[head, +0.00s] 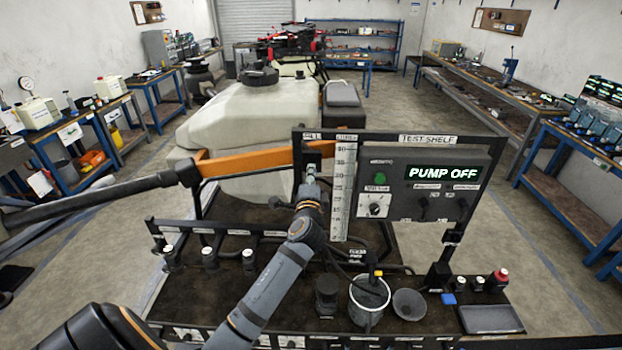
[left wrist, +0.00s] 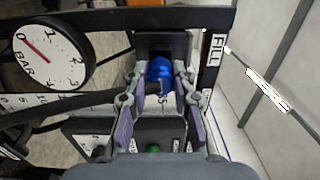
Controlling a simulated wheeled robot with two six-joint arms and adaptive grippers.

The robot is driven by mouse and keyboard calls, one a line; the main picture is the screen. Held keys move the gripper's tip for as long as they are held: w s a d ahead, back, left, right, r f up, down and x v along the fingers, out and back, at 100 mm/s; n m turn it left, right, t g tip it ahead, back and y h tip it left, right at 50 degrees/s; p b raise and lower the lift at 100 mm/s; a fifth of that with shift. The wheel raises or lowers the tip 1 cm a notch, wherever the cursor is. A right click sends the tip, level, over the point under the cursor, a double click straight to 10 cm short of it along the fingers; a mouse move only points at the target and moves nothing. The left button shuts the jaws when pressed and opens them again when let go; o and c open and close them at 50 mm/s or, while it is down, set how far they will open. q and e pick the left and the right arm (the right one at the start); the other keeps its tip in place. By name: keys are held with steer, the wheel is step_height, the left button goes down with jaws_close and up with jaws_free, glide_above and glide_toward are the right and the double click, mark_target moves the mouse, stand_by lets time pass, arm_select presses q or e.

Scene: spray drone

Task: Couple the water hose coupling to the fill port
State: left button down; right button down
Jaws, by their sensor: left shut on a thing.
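My left gripper (head: 311,178) is raised in front of the test shelf, just below the FILL label (head: 312,135). In the left wrist view its two fingers (left wrist: 160,90) are closed around a blue cylindrical piece, which looks like the water hose coupling (left wrist: 160,72). Its front end points at the dark bracket under the top bar, beside the FILL label (left wrist: 217,50). The fill port itself is hidden behind the blue piece and fingers, so I cannot tell whether they touch. My right gripper is not in view.
The pump box (head: 430,183) reads PUMP OFF. A white level scale (head: 343,190) stands right of the gripper. A pressure gauge (left wrist: 50,55) is near the fingers. A bucket (head: 369,300) and a tray (head: 490,319) are on the bench. An orange and black drone arm (head: 240,163) crosses behind.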

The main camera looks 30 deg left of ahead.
arm_select(q)
steer(key=shift+x, duration=0.85)
steer(key=c, duration=1)
jaws_free()
steer(key=shift+c, duration=0.2)
steer(key=v, duration=1.2)
